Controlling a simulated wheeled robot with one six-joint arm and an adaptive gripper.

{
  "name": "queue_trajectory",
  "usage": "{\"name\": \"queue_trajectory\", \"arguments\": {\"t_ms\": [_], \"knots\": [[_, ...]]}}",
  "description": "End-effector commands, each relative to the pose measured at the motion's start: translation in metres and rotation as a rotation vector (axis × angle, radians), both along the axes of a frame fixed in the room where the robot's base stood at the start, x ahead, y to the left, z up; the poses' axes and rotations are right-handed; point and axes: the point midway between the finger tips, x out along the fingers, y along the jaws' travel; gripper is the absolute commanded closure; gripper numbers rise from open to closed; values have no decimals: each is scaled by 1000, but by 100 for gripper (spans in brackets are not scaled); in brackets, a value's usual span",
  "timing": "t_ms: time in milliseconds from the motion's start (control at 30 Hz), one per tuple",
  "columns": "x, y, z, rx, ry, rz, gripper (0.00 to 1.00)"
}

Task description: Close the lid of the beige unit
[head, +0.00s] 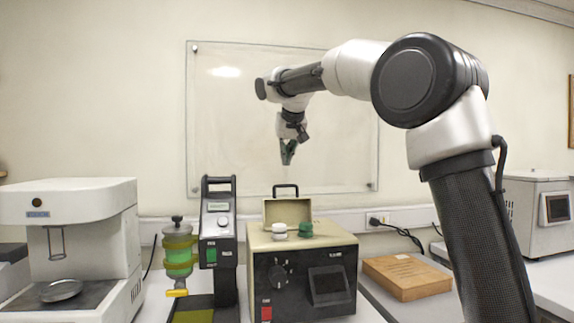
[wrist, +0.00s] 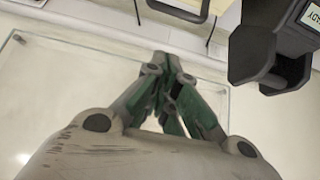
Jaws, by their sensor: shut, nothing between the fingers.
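The beige unit (head: 335,240) stands on the bench in the head view, with a dark front panel, a knob and a small screen. Its lid (head: 288,211) stands raised and upright at the back of the top, with a black handle (head: 285,187) on its upper edge. The handle also shows at the top edge of the wrist view (wrist: 180,14). My gripper (head: 287,161) is shut and empty, pointing down in the air above the lid and apart from it. Its green-padded fingers show together in the wrist view (wrist: 162,62).
A white cap (head: 279,231) and a green cap (head: 305,230) sit on the unit's top. A black instrument (head: 219,235) with a tall handle stands close on the left, beside a green-filled vessel (head: 178,256). A wooden box (head: 407,277) lies right. A glass board (head: 225,140) hangs behind.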

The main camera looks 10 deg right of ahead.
Motion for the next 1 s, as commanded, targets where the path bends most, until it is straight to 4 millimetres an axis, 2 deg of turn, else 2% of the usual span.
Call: {"name": "queue_trajectory", "arguments": {"t_ms": [400, 433, 533, 700, 1000], "knots": [[54, -1, -68, -1, 4, 0, 100], [54, -1, -69, -1, 1, 1, 100], [34, -1, -67, -1, 0, 2, 100], [18, -1, -68, 1, 1, 1, 100], [14, -1, -68, -1, 1, 1, 100]]}}
